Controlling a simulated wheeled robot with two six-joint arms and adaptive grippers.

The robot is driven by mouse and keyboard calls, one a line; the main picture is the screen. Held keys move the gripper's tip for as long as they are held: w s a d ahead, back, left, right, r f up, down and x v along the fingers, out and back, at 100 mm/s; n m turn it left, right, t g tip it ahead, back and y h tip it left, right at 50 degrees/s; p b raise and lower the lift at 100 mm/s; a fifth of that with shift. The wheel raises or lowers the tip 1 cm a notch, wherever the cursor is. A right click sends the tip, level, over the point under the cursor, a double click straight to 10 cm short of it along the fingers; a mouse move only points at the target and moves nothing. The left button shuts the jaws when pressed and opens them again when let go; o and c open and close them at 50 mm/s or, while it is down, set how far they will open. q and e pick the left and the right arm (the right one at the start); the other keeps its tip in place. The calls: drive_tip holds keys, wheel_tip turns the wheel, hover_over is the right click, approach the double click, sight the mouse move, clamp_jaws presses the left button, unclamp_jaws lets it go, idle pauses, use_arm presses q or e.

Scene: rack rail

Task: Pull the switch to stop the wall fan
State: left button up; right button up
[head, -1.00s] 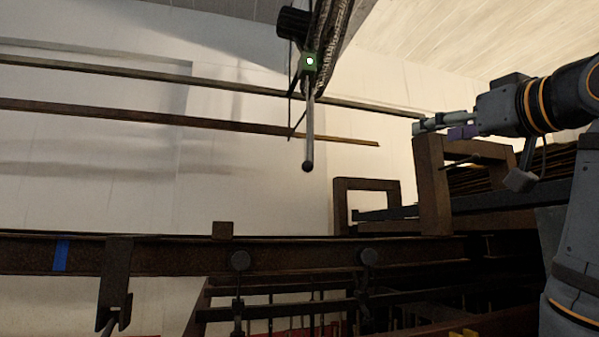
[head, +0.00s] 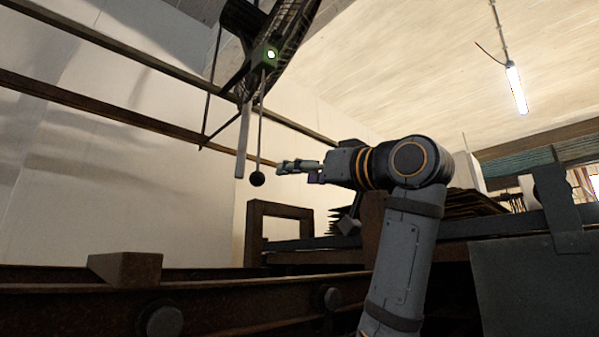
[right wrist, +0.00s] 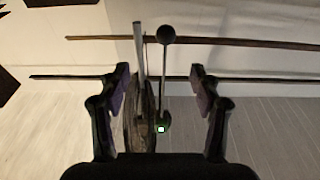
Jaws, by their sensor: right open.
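The wall fan (head: 292,40) hangs at the top of the head view, with a dark caged body partly cut off by the edge. Below it is a green switch box (head: 262,58) with a lit white spot. A thin pull rod (head: 261,115) hangs from it and ends in a dark ball (head: 257,179). My right gripper (head: 281,167) is open and empty, just right of the ball in the picture. In the right wrist view the rod (right wrist: 164,75) and ball (right wrist: 165,35) show between the spread fingers (right wrist: 160,72), without visible contact. My left gripper is not in view.
A flat grey bar (head: 243,140) hangs beside the rod. Long rails (head: 110,110) run along the pale wall. Below are a rusty beam (head: 230,310), a brown block (head: 125,268) and a square brown frame (head: 250,235). A lamp (head: 517,90) hangs at right.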

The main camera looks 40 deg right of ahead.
drive_tip(key=p, duration=0.2)
approach(263, 179)
drive_tip(key=r+x, duration=0.1)
drive_tip(key=x, duration=0.6)
drive_tip(key=f+x, duration=0.1)
drive_tip(key=x, duration=0.1)
drive_tip(key=shift+a, duration=0.2)
drive_tip(key=shift+w+d+r, duration=0.1)
drive_tip(key=shift+w, duration=0.3)
drive_tip(key=shift+w+r, duration=0.15)
drive_tip(key=shift+w, duration=0.55)
drive_tip(key=shift+w+a, duration=0.25)
drive_tip(key=shift+w, duration=0.15)
drive_tip(key=shift+s+d, duration=0.15)
drive_tip(key=c, duration=0.4)
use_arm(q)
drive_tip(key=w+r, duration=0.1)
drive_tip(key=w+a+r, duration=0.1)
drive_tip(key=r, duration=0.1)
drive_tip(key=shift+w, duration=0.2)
use_arm(e)
drive_tip(key=c, duration=0.8)
drive_tip(key=shift+c, duration=0.2)
